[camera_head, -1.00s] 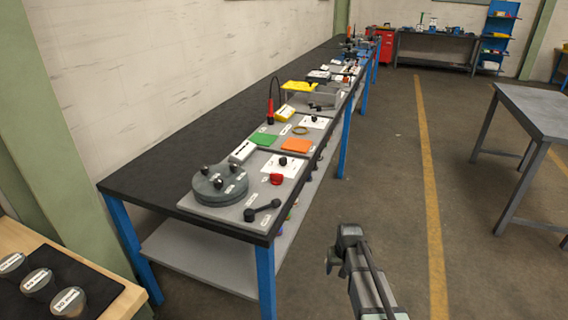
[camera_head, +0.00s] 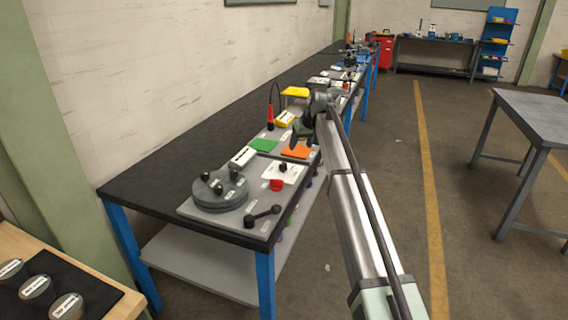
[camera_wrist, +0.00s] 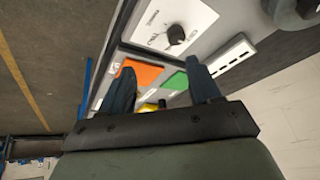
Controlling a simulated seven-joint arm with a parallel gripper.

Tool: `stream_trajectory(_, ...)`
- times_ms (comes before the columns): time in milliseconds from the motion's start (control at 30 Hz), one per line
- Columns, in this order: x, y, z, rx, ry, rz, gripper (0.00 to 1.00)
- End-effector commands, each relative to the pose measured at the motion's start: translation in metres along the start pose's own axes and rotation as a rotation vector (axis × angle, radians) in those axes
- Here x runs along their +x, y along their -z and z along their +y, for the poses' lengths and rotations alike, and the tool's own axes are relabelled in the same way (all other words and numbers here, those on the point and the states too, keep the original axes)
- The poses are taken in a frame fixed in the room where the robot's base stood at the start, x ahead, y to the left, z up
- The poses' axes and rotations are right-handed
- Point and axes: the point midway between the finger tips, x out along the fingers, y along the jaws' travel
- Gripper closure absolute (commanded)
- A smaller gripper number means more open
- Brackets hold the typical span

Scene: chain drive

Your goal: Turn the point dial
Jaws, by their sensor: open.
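A black dial knob (camera_head: 277,185) sits on a white labelled plate (camera_head: 290,172) on the near part of the bench. In the wrist view the dial (camera_wrist: 175,35) and its white plate (camera_wrist: 150,22) show at the top, beyond the fingertips; the print is too small to read surely. I cannot tell if this is the point dial. My gripper (camera_head: 302,134) hangs above the bench near the orange pad, farther along than this dial. In the wrist view my gripper (camera_wrist: 160,66) is open, with nothing between its fingers. My arm hides part of the bench behind it.
An orange pad (camera_wrist: 140,72) and a green pad (camera_head: 263,145) lie flat below my gripper. A grey round turntable (camera_head: 218,190) with black knobs, a red knob (camera_head: 277,184) and a black lever (camera_head: 262,213) are nearer. A red upright tool (camera_head: 270,116) stands behind. The aisle is clear.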

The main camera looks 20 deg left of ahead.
Motion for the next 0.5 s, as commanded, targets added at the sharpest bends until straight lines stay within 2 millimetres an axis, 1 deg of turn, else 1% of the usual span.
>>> stream_trajectory(33, -0.002, 0.022, 0.002, -0.033, 0.015, -0.004, 0.37)
stream_trajectory(133, 0.004, 0.039, 0.002, -0.113, 0.05, -0.026, 0.37)
stream_trajectory(200, 0.006, 0.045, -0.001, -0.183, 0.079, -0.042, 0.37)
stream_trajectory(300, 0.006, 0.044, -0.006, -0.281, 0.115, -0.059, 0.37)
stream_trajectory(500, 0.004, 0.034, -0.012, -0.448, 0.157, -0.081, 0.37)
